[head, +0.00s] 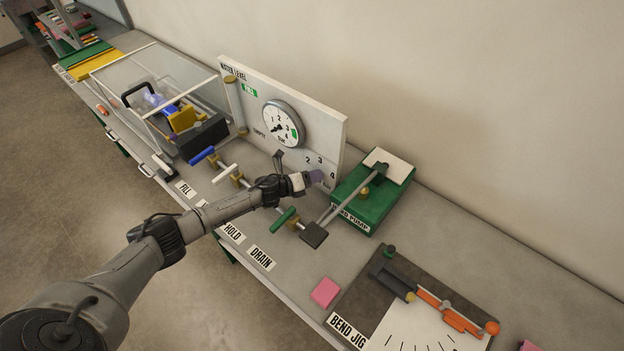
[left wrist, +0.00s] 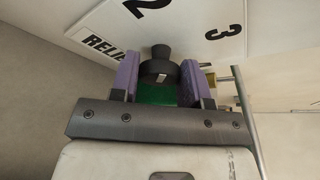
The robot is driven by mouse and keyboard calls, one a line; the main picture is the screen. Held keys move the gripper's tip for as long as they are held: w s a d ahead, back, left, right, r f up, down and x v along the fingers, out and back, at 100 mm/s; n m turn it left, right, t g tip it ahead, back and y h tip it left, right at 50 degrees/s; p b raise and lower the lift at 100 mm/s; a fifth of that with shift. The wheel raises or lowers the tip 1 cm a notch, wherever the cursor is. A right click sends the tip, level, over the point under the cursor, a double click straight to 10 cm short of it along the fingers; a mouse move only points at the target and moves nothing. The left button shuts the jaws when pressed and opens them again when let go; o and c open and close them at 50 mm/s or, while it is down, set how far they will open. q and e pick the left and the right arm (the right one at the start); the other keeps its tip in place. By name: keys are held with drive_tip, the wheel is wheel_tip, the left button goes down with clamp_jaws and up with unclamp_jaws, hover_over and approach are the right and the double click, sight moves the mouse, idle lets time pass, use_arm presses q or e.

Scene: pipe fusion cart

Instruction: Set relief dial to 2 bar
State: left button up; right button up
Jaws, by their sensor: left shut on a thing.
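My left gripper (head: 314,178) reaches the lower right of the white panel (head: 290,92). Its purple fingers are closed around the dark relief dial knob (left wrist: 160,68), which shows in the left wrist view beside the cut-off "RELIE" label (left wrist: 103,44). A small white mark shows on the knob; which number it points to I cannot tell. Printed numbers 2, 3 and 4 (head: 332,175) arc around the dial in the head view, where the gripper hides the knob. The pressure gauge (head: 283,123) is above and left of the dial. My right gripper is not in view.
The green hand pump (head: 374,197) stands just right of the gripper. A clear box (head: 155,75) is at left, a bend jig (head: 420,310) at lower right.

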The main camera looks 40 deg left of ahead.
use_arm(q)
drive_tip(key=shift+n, duration=0.4)
idle(0.3)
drive_tip(key=o, duration=0.9)
drive_tip(key=shift+r, duration=0.1)
